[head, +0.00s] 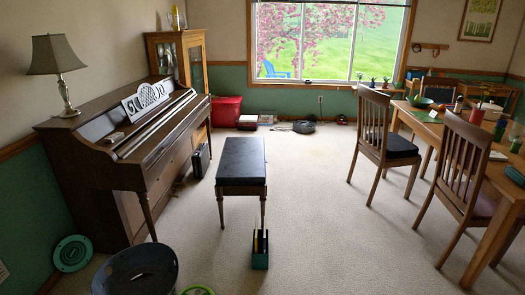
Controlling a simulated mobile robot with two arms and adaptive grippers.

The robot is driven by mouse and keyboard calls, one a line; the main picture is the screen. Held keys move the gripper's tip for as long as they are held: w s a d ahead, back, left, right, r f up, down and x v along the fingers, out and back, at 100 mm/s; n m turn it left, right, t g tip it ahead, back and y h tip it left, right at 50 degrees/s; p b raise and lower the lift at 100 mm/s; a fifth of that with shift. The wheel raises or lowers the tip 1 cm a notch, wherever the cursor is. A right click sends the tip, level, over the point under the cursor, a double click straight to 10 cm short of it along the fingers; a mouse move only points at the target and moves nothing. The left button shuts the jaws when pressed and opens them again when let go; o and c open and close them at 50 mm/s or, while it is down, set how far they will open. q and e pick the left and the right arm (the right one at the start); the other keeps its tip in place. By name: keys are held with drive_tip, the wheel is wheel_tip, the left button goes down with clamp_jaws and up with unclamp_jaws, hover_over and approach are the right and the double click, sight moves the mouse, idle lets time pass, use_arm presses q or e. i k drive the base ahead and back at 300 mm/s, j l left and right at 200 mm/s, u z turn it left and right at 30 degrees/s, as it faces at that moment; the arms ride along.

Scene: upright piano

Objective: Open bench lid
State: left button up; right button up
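The piano bench (241,178) stands in the middle of the carpet, in front of the upright piano (130,150). Its dark padded lid (242,158) lies flat and looks closed on the wooden frame. The bench's short end faces me. Neither of my grippers shows in the head view.
A dark round tub (136,272) and a green ring (196,291) are at the lower left. A dining table and chairs (463,165) fill the right.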

sight(243, 161)
drive_tip(key=i+l+u, duration=0.15)
drive_tip(key=i+l, duration=0.7)
drive_tip(key=i, duration=0.3)
drive_tip(key=i+l+u, duration=0.15)
drive_tip(key=i+l, duration=0.8)
drive_tip(key=i, duration=0.1)
